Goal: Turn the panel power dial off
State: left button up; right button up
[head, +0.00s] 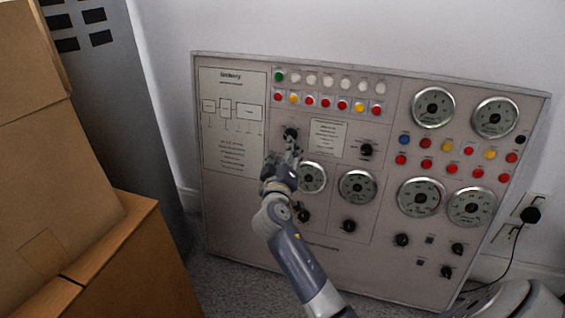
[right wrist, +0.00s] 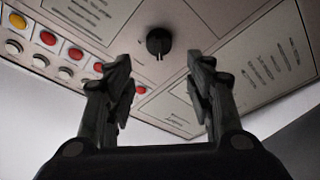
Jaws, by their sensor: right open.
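The grey panel (head: 235,215) leans near the wall and carries several black dials. One black dial (head: 290,133) is at its upper left, under the rows of buttons; it also shows in the right wrist view (right wrist: 159,43). Its label is too small to read. My right gripper (head: 285,152) is just in front of and below this dial in the head view. In the right wrist view its two fingers (right wrist: 163,90) are spread, empty and apart from the dial, which lies beyond the gap between the tips. My left gripper is not in view.
Cardboard boxes (head: 130,265) stand at the left beside a grey cabinet (head: 125,110). More dials, such as one (head: 367,150) to the right, and round gauges (head: 357,187) surround the gripper on the panel. A plug with a cord (head: 530,215) is at the right wall.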

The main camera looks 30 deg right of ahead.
jog(key=shift+v, duration=2)
